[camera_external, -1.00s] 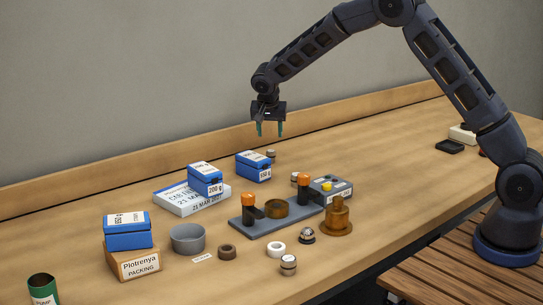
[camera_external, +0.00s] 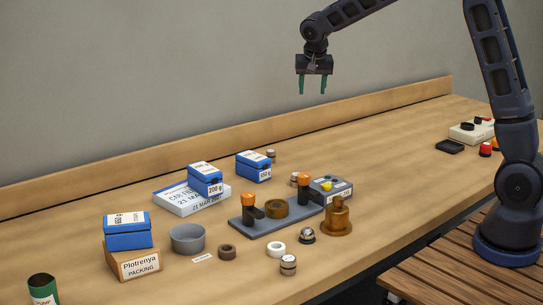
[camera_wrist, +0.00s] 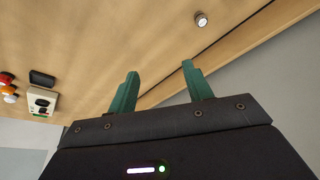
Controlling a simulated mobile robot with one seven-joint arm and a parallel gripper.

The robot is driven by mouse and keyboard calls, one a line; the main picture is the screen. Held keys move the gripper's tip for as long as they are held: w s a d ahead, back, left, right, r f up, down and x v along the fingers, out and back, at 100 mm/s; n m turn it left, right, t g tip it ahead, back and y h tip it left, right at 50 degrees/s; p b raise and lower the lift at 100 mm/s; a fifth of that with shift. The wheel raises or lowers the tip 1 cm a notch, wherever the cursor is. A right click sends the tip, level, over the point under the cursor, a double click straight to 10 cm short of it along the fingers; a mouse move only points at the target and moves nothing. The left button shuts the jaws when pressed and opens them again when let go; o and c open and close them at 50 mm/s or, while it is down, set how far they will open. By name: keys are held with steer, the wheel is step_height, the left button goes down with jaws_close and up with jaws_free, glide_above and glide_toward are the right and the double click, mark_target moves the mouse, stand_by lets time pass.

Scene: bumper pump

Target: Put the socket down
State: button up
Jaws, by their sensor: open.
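My gripper (camera_external: 312,88) is open and empty, high above the back of the bench. Its two green fingers stand apart with nothing between them in the wrist view (camera_wrist: 160,72). A small metallic cylinder (camera_external: 271,155), which looks like the socket, stands on the bench near the back ledge, below and left of my gripper and apart from it. A similar cylinder (camera_wrist: 201,19) shows at the top of the wrist view. Other small cylinders stand behind the fixture (camera_external: 293,179) and at the front (camera_external: 288,266), so I cannot be sure which is the socket.
A grey fixture plate (camera_external: 268,228) with orange-topped posts and a brown ring sits mid-bench. Blue boxes (camera_external: 253,168), a grey bowl (camera_external: 187,239) and a brown stepped part (camera_external: 337,218) stand around it. The back right of the bench is largely clear.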

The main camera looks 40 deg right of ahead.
steer(key=s+d+r+n+y, duration=0.15)
steer(key=s+d+r, duration=0.3)
steer(key=s, duration=0.75)
steer(key=s+d+r+n, duration=0.2)
steer(key=s+d+r, duration=0.3)
steer(key=s, duration=0.7)
steer(key=s+f+n+t, duration=0.1)
steer(key=s+f+n, duration=0.1)
steer(key=s, duration=1.9)
steer(key=shift+s+d+n+y, duration=0.2)
steer(key=shift+n+y, duration=0.15)
steer(key=shift+n, duration=0.5)
steer(key=shift+o, duration=0.8)
